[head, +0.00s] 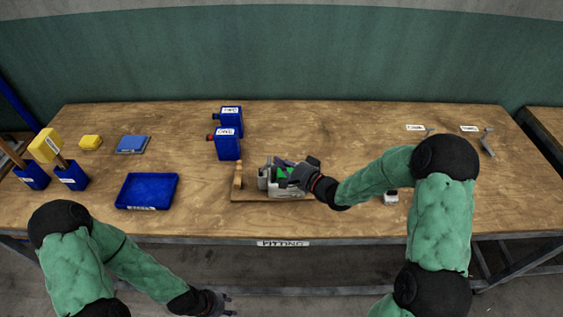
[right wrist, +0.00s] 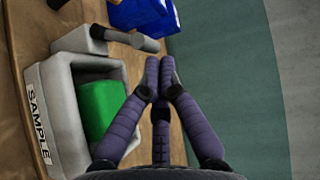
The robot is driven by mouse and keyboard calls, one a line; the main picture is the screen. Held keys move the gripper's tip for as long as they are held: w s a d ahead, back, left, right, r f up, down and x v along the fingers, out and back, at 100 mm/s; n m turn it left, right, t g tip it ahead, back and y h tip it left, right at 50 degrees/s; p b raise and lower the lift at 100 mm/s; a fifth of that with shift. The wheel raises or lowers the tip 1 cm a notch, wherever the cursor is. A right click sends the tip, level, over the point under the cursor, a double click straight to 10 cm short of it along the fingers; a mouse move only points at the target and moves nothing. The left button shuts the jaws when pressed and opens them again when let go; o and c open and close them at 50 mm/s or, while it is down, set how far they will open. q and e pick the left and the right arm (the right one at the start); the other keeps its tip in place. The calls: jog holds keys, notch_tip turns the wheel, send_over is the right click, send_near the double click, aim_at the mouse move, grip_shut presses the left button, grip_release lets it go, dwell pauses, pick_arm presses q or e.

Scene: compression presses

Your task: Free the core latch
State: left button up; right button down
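A grey press (head: 284,189) sits on a wooden board near the table's front middle. In the right wrist view its grey frame (right wrist: 64,125) bears a SAMPLE label and surrounds a green block (right wrist: 101,108). A grey lever-like part (right wrist: 130,39) lies across the frame's far end; I cannot tell for sure that it is the core latch. My right gripper (head: 281,167) is over the press and hides part of it. In the right wrist view its fingertips (right wrist: 160,74) are together beside the green block, with nothing seen between them. My left gripper (head: 229,303) is open and empty, below the table's front edge.
Two blue containers (head: 228,144) stand behind the press. A small white item (head: 391,197) lies right of the press.

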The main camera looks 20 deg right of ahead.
pick_arm(q)
jog(key=shift+r+p, duration=0.45)
jog(key=shift+r, duration=0.05)
pick_arm(e)
jog(key=shift+a+r+g, duration=0.2)
jog(key=shift+r+g, duration=0.1)
